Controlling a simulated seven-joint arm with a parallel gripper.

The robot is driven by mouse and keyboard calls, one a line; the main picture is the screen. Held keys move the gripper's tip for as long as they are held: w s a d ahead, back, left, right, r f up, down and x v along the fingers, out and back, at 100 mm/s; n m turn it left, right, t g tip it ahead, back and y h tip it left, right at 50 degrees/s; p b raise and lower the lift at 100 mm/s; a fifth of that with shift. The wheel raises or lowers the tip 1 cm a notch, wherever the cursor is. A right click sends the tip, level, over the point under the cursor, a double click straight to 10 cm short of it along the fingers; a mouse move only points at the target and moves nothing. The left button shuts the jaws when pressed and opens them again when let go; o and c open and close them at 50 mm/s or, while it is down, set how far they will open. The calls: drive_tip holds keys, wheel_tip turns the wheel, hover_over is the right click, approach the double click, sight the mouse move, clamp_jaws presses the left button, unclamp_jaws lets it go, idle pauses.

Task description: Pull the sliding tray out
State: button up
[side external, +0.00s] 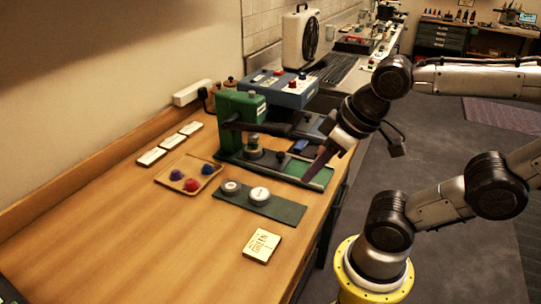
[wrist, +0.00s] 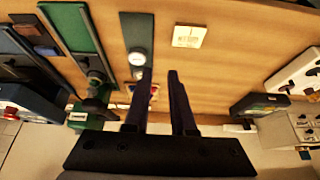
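A green press (side external: 240,118) stands on the wooden table with a dark lever arm and a round metal part under it. A long green tray (side external: 322,179) lies at its base and reaches toward the table's right edge; I take it as the sliding tray. In the wrist view the green tray (wrist: 70,27) lies left of my fingers. My gripper (side external: 309,178) appears over the tray's outer end in the side view, but I cannot tell its height.
A dark green mat (side external: 288,210) with two round pucks lies in front of the press. A wooden dish (side external: 164,178) holds coloured knobs. A card (side external: 262,246) lies nearer the front. A blue box (side external: 283,90) stands behind the press. The front left table is clear.

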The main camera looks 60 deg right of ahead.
drive_tip(key=o, duration=0.5)
drive_tip(key=r, duration=0.1)
drive_tip(key=w+r, duration=0.1)
drive_tip(key=r, duration=0.1)
drive_tip(key=shift+w+d+r+m, duration=0.15)
drive_tip(key=shift+w+m, duration=0.25)
drive_tip(key=shift+c, duration=0.2)
drive_tip(key=shift+o, duration=0.8)
drive_tip(key=shift+m+g, duration=0.5)
drive_tip(key=shift+m, duration=0.3)
drive_tip(key=w+r, duration=0.1)
drive_tip(key=w+d+r, duration=0.1)
drive_tip(key=w+d, duration=0.1)
drive_tip(key=w, duration=0.1)
drive_tip(key=shift+r, duration=0.4)
drive_tip(key=m+g, duration=0.4)
drive_tip(key=m, duration=0.2)
hover_over(281, 154)
wheel_tip(281, 154, down, 7)
wheel_tip(281, 154, down, 14)
drive_tip(key=shift+w+r, duration=0.1)
drive_tip(key=shift+r, duration=0.15)
drive_tip(key=shift+c, duration=0.4)
clamp_jaws()
drive_tip(key=shift+r, duration=0.1)
